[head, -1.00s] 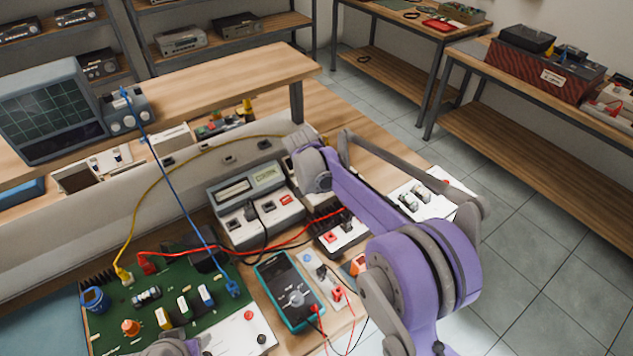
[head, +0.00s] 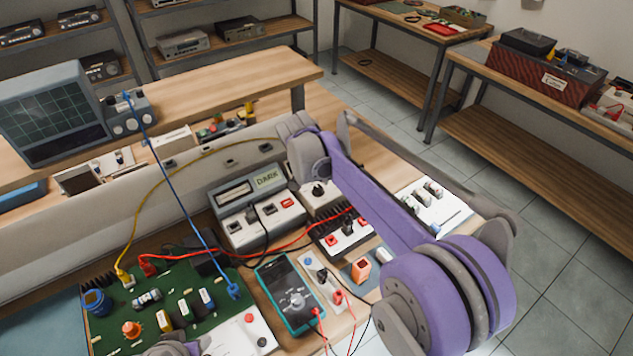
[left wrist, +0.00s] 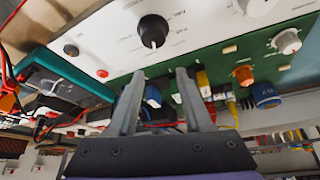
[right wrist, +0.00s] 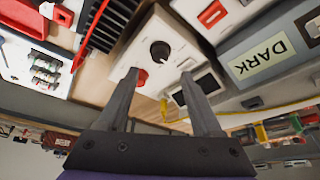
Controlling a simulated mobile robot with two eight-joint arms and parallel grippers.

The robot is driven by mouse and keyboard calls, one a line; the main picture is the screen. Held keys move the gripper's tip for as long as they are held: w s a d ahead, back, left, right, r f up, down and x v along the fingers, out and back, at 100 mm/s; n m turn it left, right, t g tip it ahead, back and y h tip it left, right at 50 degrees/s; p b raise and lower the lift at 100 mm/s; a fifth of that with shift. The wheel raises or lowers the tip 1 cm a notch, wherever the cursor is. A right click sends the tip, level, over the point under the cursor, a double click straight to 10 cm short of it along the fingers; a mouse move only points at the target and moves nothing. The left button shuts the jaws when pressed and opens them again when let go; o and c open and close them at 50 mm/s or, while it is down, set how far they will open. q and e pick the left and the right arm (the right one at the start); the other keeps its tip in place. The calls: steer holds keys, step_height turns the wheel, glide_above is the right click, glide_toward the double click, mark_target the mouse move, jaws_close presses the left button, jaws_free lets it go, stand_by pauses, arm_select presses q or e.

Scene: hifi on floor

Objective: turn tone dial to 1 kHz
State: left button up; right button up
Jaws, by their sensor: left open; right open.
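Two black knobs could be the tone dial; I cannot read a label on either. One knob (left wrist: 153,31) sits on a white panel with small printed marks around it in the left wrist view. My open left gripper (left wrist: 157,76) is near it, empty and apart from it. The other knob (right wrist: 160,51) is on a small white box (right wrist: 151,25) with a red socket in the right wrist view. My open right gripper (right wrist: 160,74) has its fingertips close to that box, with nothing between them. That box also shows in the head view (head: 324,203).
An instrument labelled DARK (head: 250,222) stands beside the box. A green circuit board (head: 195,277), a teal multimeter (head: 290,293) and red, blue and yellow leads crowd the bench. An oscilloscope (head: 48,110) stands on the raised shelf. Floor shows to the right.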

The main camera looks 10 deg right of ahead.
steer(key=shift+v, duration=1.9)
steer(key=shift+s, duration=0.1)
arm_select(q)
steer(key=shift+w+r, duration=0.1)
steer(key=shift+r, duration=0.15)
arm_select(e)
steer(key=s+d+n+y, duration=0.1)
steer(key=s+d+n, duration=0.25)
steer(key=s, duration=1.35)
arm_select(q)
steer(key=shift+r, duration=0.1)
arm_select(e)
steer(key=s+f+n+t, duration=0.1)
steer(key=s+f+n, duration=0.1)
steer(key=s+f, duration=0.2)
steer(key=s+f+n+y, duration=0.1)
steer(key=s+f, duration=0.2)
steer(key=s, duration=0.8)
steer(key=shift+s+f+n+t+y, duration=0.15)
steer(key=shift+f+n+t+y, duration=0.15)
steer(key=shift+f+n+t, duration=0.1)
arm_select(q)
steer(key=shift+c, duration=0.3)
